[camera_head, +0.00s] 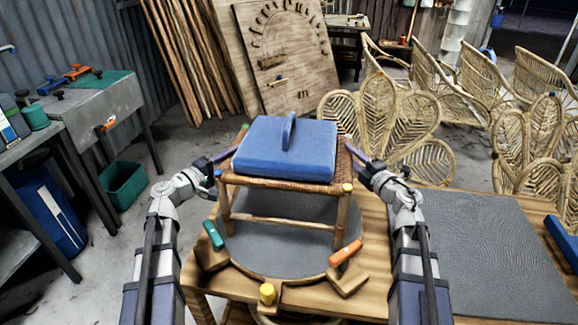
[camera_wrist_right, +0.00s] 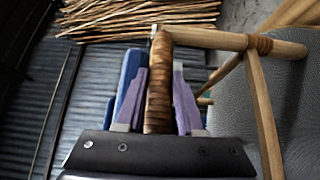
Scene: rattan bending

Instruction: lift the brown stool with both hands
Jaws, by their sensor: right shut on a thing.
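The brown stool (camera_head: 285,220) stands upright in the middle of the head view, over a grey round plate (camera_head: 300,258). A blue cushion (camera_head: 270,152) with an upright handle lies on its woven seat. My right gripper (camera_head: 354,152) is at the right side of the seat. In the right wrist view its purple fingers lie on either side of the stool's wrapped rail (camera_wrist_right: 158,95), shut on it. My left gripper (camera_head: 226,154) is at the left side of the seat; its grip there is too small to make out. Whether the stool's feet touch the plate is unclear.
Clamps with teal (camera_head: 213,235), orange (camera_head: 345,254) and yellow (camera_head: 267,293) handles sit around the plate on the wooden table (camera_head: 375,265). A grey mat (camera_head: 490,255) lies at the right. Rattan chairs (camera_head: 400,110) stand behind. A metal bench (camera_head: 85,105) stands left.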

